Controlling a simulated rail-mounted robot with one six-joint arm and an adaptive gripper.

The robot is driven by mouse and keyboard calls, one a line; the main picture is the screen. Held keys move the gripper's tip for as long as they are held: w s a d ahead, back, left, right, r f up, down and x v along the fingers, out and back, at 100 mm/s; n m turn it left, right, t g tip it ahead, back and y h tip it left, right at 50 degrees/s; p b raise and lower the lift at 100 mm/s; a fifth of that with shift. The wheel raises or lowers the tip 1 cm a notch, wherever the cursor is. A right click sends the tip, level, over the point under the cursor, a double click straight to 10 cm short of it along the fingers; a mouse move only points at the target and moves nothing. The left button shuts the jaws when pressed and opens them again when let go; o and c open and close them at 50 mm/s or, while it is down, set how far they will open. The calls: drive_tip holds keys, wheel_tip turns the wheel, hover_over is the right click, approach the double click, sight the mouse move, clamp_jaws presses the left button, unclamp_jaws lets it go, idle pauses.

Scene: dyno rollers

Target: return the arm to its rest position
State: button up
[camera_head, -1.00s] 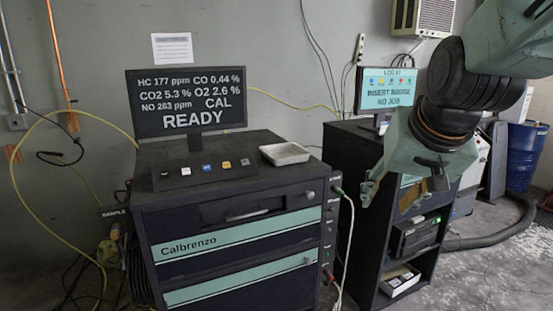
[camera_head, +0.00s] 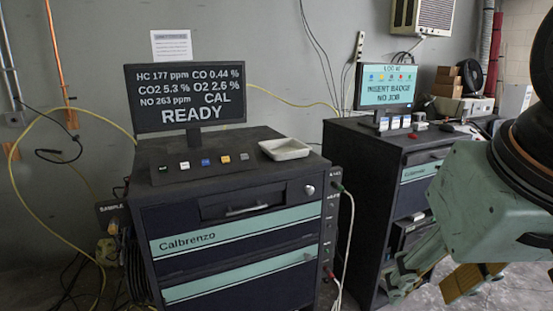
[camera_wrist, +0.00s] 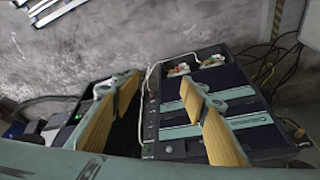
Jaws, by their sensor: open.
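My gripper (camera_head: 424,288) is at the lower right of the head view, in front of the right-hand cabinet. Its teal fingers with yellow pads point down and to the left, and part of the arm is cut off by the right edge. In the wrist view my gripper (camera_wrist: 160,92) has its two fingers well apart. Nothing is between the pads, and the dark cabinets show beyond them.
The Calbrenzo cabinet (camera_head: 240,262) stands left of my gripper, with a monitor (camera_head: 188,98), several buttons and a white tray (camera_head: 285,149) on top. The right-hand cabinet (camera_head: 375,180) carries a login monitor (camera_head: 390,88). Cables hang along the wall.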

drive_tip(key=s+f, duration=0.1)
drive_tip(key=s, duration=0.5)
drive_tip(key=shift+s+f+n+g, duration=0.15)
drive_tip(key=shift+f+n+g, duration=0.15)
drive_tip(key=shift+a, duration=0.1)
idle(1.0)
drive_tip(key=shift+f+b, duration=0.65)
drive_tip(key=shift+b, duration=0.15)
drive_tip(key=shift+o, duration=0.6)
